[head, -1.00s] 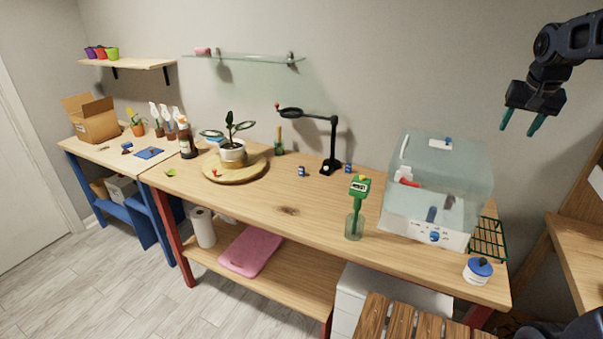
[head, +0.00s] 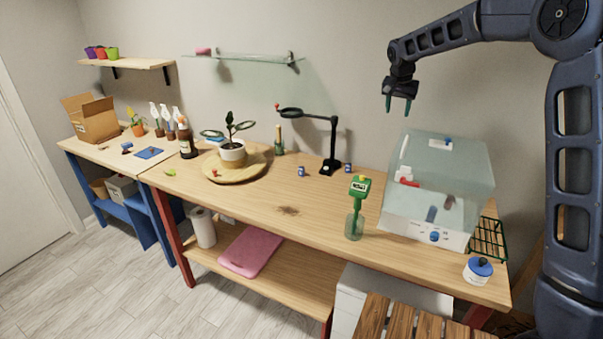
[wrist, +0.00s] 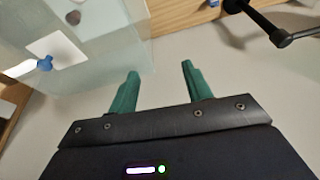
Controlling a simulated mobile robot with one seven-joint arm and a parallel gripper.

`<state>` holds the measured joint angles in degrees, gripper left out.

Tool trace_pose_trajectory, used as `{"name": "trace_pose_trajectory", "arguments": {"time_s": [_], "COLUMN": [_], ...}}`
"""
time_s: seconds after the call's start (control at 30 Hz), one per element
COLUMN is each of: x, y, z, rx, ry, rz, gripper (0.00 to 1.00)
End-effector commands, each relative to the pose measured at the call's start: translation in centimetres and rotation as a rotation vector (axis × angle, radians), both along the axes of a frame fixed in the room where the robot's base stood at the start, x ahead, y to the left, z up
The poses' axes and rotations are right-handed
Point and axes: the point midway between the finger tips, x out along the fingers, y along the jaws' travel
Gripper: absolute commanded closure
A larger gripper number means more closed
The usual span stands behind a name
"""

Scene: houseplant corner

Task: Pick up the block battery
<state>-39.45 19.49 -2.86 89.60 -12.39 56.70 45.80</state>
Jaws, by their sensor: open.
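Two small blue-and-white items stand on the wooden workbench (head: 270,205) near the black lamp (head: 333,145), one left of its base (head: 301,171) and one right of it (head: 348,168). They are too small for me to tell which is the block battery. In the wrist view a blue-and-white item (wrist: 213,3) is cut off at the top edge. My gripper (head: 398,104) is in the air above the back of the bench, up and right of both items. Its green fingers (wrist: 160,70) are apart with nothing between them.
A clear-lidded box (head: 440,165) stands on the right of the bench below my gripper. A potted plant on a round board (head: 235,173) is at left.

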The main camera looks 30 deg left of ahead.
Motion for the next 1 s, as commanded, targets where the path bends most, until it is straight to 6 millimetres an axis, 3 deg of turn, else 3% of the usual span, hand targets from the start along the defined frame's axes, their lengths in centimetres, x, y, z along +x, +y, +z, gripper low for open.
{"name": "trace_pose_trajectory", "arguments": {"time_s": [0.03,0.37,0.7,0.83,1.0], "x": [0.3,0.6,-2.6,-4.4,-5.9], "y": [2.4,15.9,29.3,33.2,36.1], "z": [-1.2,-8.2,-17.2,-20.3,-22.7], "rx": [-0.004,-0.014,-0.021,-0.020,-0.019], "ry": [0.000,-0.016,-0.044,-0.056,-0.065], "rz": [0.006,0.002,0.003,0.004,0.004], "gripper": [0.51,0.51,0.51,0.51,0.51]}}
